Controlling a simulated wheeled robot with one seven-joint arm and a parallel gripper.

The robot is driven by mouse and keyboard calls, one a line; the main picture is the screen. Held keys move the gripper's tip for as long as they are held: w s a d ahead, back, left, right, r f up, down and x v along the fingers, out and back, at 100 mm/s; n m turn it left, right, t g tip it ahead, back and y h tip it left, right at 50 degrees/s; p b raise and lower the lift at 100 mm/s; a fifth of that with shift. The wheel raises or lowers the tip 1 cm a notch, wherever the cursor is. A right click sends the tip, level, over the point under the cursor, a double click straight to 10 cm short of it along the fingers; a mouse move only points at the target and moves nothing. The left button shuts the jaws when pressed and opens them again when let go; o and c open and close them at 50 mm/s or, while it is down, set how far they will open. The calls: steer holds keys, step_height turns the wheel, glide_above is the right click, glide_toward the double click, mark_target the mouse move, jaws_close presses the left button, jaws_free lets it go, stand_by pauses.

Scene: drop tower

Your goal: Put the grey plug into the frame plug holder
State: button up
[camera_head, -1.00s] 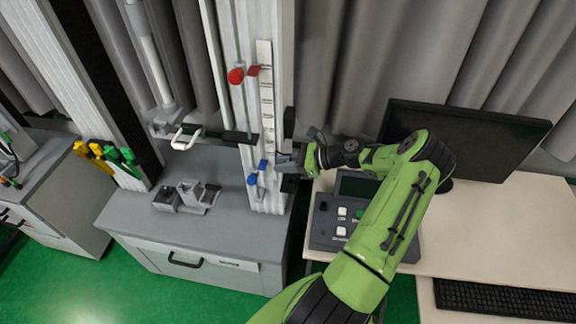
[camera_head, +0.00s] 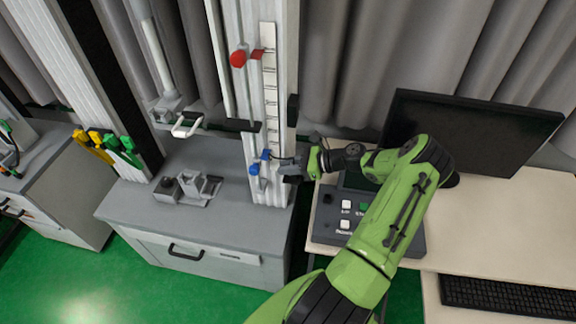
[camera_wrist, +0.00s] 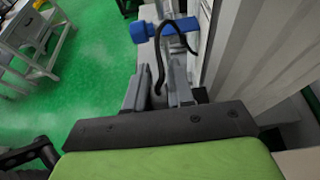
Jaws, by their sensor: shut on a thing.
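My gripper (camera_head: 286,167) is beside the lower part of the white tower frame (camera_head: 270,188), at its right edge. The wrist view shows two grey fingers (camera_wrist: 158,92) with a black cable (camera_wrist: 159,65) looping up from between them. The gripper is shut on what appears to be the grey plug; its body cannot be told apart from the fingers. Blue fittings (camera_head: 254,169) sit on the frame just left of the gripper, and a blue cylinder (camera_wrist: 165,30) shows ahead of the fingers in the wrist view. I cannot make out which part is the frame plug holder.
A red knob (camera_head: 238,59) sits higher on the frame. A grey cabinet (camera_head: 225,225) stands below, with a metal fixture (camera_head: 190,188) on top. A control box (camera_head: 335,225) and monitor (camera_head: 470,130) stand on the desk at right. Yellow and green plugs (camera_head: 110,145) hang at left.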

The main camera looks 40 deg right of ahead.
steer(key=shift+f, duration=0.2)
steer(key=o, duration=0.9)
steer(key=shift+d, duration=0.1)
steer(key=v, duration=1.5)
steer(key=shift+s+d, duration=0.15)
steer(key=shift+s, duration=0.2)
